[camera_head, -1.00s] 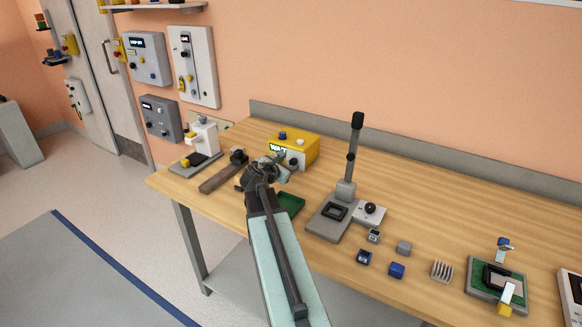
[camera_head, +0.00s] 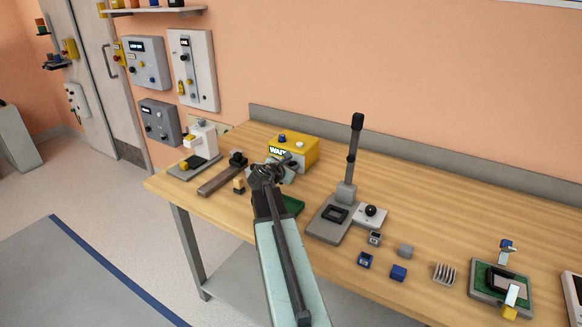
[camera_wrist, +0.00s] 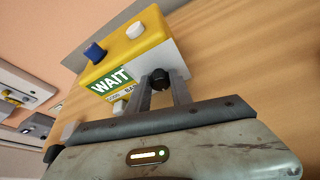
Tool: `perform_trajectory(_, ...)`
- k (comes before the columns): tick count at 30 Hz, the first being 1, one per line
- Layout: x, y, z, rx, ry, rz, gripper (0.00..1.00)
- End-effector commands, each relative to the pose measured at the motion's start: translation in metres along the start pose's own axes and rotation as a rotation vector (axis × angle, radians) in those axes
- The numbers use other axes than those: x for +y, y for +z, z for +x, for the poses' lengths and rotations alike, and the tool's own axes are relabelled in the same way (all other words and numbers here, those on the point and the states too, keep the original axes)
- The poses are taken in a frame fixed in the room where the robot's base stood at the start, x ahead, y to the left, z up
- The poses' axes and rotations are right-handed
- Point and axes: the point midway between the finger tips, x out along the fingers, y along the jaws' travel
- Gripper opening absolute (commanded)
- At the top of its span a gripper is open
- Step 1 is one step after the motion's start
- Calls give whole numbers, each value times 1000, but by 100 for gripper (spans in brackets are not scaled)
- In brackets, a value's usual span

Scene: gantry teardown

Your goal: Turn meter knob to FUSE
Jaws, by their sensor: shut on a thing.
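The yellow meter box (camera_head: 305,150) stands near the back of the wooden bench, with a green display reading WAIT (camera_head: 278,151). The box also shows large in the wrist view (camera_wrist: 130,55), with its display (camera_wrist: 112,80), a blue knob (camera_wrist: 95,52) and a white button (camera_wrist: 135,30) on top. A black knob (camera_wrist: 160,76) sits on its pale front face. My gripper (camera_wrist: 162,87) is shut on this black knob, one finger at each side. In the head view my gripper (camera_head: 277,170) covers the knob. I cannot read any FUSE mark or the knob's setting.
A stand with a tall black lever (camera_head: 353,150) rises to the right. A white press-like device (camera_head: 202,140) and a brown bar (camera_head: 218,180) lie to the left. A green tray (camera_head: 294,205) is partly behind my arm. Small blocks lie front right.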

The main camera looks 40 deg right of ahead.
Motion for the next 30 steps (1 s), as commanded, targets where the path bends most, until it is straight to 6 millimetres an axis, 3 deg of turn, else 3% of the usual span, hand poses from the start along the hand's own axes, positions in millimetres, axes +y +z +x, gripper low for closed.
perform_trajectory(18,-4,-3,0,1,148,354,0)
perform_trajectory(30,-3,-3,-1,3,187,452,0)
